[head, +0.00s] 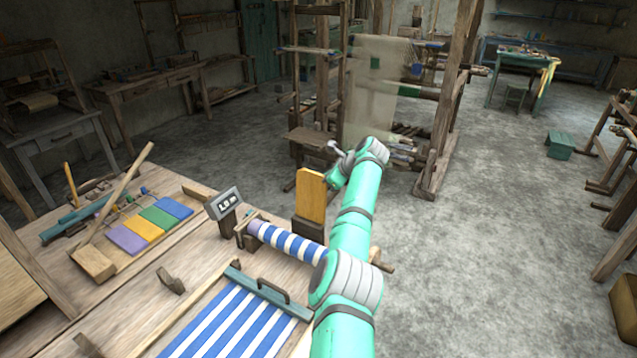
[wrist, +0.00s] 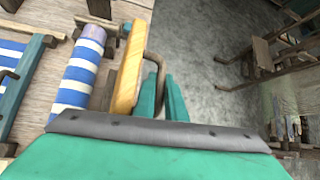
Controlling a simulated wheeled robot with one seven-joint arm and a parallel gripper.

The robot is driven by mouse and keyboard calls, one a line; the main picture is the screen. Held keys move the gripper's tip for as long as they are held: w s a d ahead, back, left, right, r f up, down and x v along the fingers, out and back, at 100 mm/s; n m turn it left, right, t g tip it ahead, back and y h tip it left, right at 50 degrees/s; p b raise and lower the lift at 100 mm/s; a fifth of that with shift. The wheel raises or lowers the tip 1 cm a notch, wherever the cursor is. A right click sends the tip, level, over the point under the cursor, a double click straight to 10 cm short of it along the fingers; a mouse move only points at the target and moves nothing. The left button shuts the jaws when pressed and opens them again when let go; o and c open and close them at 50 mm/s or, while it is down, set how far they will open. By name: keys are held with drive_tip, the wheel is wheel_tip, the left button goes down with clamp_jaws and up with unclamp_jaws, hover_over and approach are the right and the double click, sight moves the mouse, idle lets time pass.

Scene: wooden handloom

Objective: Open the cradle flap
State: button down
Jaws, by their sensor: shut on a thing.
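The cradle flap (head: 311,196) is an upright yellow-orange wooden board at the right side of the cradle. In the wrist view the flap (wrist: 129,68) shows with a dark bent handle (wrist: 157,60) on its outer face. My gripper (wrist: 161,82) is shut on this handle, its green fingers on either side of it. The blue-and-white striped cloth roll (head: 288,242) lies beside the flap; it also shows in the wrist view (wrist: 80,72). In the head view my arm hides the gripper's grip and the handle.
A small display (head: 224,203) reading about 1.9 m stands left of the roll. Striped cloth (head: 225,325) lies on the wooden bench in front, with a dark-handled bar across it. Coloured swatches (head: 150,228) lie at left. Open floor is to the right; a loom frame stands behind.

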drive_tip(key=shift+d, duration=0.1)
drive_tip(key=c, duration=1.8)
unclamp_jaws()
drive_tip(key=v, duration=1.1)
drive_tip(key=shift+w, duration=0.1)
drive_tip(key=shift+w, duration=0.1)
